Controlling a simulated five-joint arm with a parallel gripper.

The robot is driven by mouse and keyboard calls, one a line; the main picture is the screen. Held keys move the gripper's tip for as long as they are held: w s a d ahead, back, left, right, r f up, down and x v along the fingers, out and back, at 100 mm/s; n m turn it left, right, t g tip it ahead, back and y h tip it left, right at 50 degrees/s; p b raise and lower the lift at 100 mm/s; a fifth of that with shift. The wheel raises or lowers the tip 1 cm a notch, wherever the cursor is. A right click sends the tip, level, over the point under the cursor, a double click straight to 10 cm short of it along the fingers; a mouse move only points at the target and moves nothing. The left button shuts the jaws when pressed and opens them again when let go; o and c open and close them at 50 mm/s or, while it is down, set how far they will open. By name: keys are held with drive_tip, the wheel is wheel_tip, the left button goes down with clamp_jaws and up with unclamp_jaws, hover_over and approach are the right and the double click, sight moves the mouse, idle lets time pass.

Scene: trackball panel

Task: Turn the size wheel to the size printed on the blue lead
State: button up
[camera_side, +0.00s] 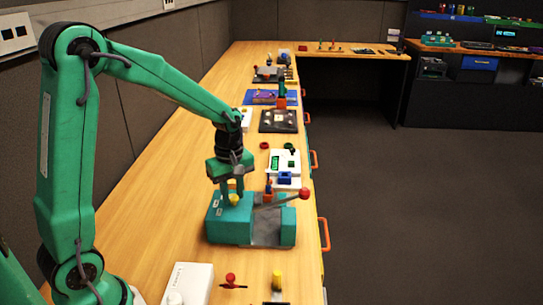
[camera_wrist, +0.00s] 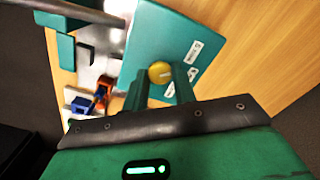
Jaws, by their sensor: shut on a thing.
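A teal bench device (camera_side: 226,229) stands on the wooden bench, with a round yellow knob (camera_side: 234,199) on top; I take this knob to be the size wheel. My gripper (camera_side: 233,195) points down over it, its two fingers shut around the knob. In the wrist view the yellow knob (camera_wrist: 160,72) shows a pale mark, between my fingertips (camera_wrist: 158,84). White labels (camera_wrist: 194,52) on the teal top are too blurred to read surely. A blue piece (camera_wrist: 82,104) lies beside an orange part (camera_wrist: 103,95); I cannot tell whether it is the blue lead, and no print is legible.
A grey lever with a red ball end (camera_side: 304,193) reaches across the device's right side. White panels with a blue block (camera_side: 285,178) stand just behind. A white box (camera_side: 189,283) and a small red-knobbed piece (camera_side: 231,280) are in front. Bench left of the device is clear.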

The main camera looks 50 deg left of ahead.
sight(232, 197)
drive_tip(key=shift+r+n, duration=0.1)
drive_tip(key=shift+n, duration=0.9)
drive_tip(key=o, duration=1)
drive_tip(key=shift+r, duration=3.9)
drive_tip(key=shift+s, duration=0.1)
